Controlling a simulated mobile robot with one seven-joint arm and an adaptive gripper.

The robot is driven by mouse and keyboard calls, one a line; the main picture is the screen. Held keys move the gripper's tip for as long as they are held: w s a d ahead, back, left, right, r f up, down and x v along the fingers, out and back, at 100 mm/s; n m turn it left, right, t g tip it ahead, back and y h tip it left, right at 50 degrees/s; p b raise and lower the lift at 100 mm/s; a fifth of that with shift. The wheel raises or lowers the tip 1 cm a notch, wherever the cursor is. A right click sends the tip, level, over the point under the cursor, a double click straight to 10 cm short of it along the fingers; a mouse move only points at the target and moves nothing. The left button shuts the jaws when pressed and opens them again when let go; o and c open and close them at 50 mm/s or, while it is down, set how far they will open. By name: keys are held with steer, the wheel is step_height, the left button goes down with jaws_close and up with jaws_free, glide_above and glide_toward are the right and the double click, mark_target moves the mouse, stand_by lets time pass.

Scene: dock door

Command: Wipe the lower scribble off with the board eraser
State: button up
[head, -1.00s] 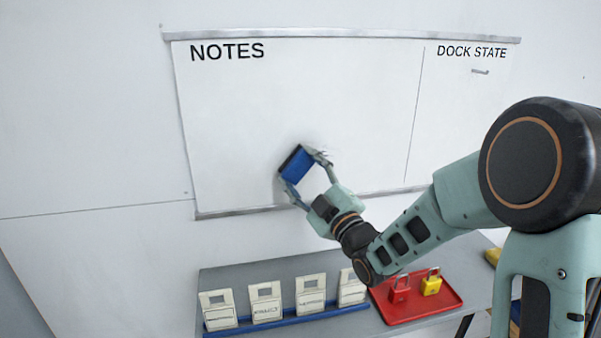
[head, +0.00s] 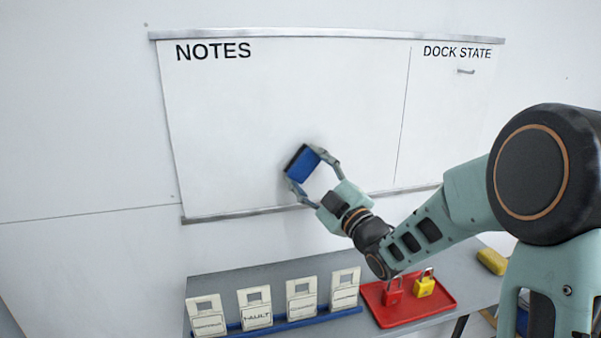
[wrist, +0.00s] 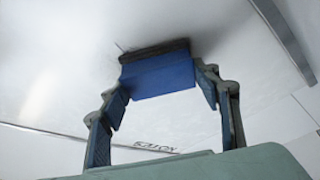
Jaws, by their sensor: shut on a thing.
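The board eraser (head: 303,164) has a blue body and a dark felt face. My gripper (head: 307,167) is shut on it, a finger on either side. In the wrist view the blue eraser body (wrist: 158,77) sits between the fingers, and its felt (wrist: 155,50) appears to touch the whiteboard. The whiteboard (head: 250,120) is white, with the heading NOTES. No clear scribble shows in the head view; my gripper and the eraser hide part of the board. In the wrist view a tiny dark mark (wrist: 120,46) shows just beside the felt, and a faint grey smear (wrist: 40,97) lies at the left.
A DOCK STATE column with a small grey mark (head: 466,71) is at the board's right. Below, a grey shelf (head: 235,283) holds several white tags in a blue rack (head: 290,322). A red tray (head: 415,313) holds a red padlock (head: 393,292) and a yellow padlock (head: 424,287).

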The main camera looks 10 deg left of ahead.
steer(key=w+d+b, duration=0.3)
steer(key=d, duration=0.3)
stand_by(0.6)
steer(key=shift+w+d+f+b, duration=0.1)
steer(key=shift+f+b, duration=0.05)
steer(key=shift+b, duration=0.35)
steer(key=s+a+b, duration=0.1)
steer(key=a, duration=0.1)
steer(key=s+a+b, duration=0.1)
steer(key=b, duration=0.1)
steer(key=a+b, duration=0.2)
steer(key=shift+s+a, duration=0.35)
steer(key=shift+s, duration=0.05)
steer(key=shift+s+a+b, duration=0.35)
steer(key=shift+a+b, duration=0.35)
steer(key=shift+a, duration=0.1)
steer(key=shift+s+a+b, duration=0.35)
steer(key=shift+a+b, duration=0.3)
steer(key=shift+a, duration=0.15)
steer(key=shift+s+a+b, duration=0.3)
steer(key=shift+a+b, duration=0.1)
steer(key=shift+a, duration=0.15)
steer(key=shift+r, duration=0.25)
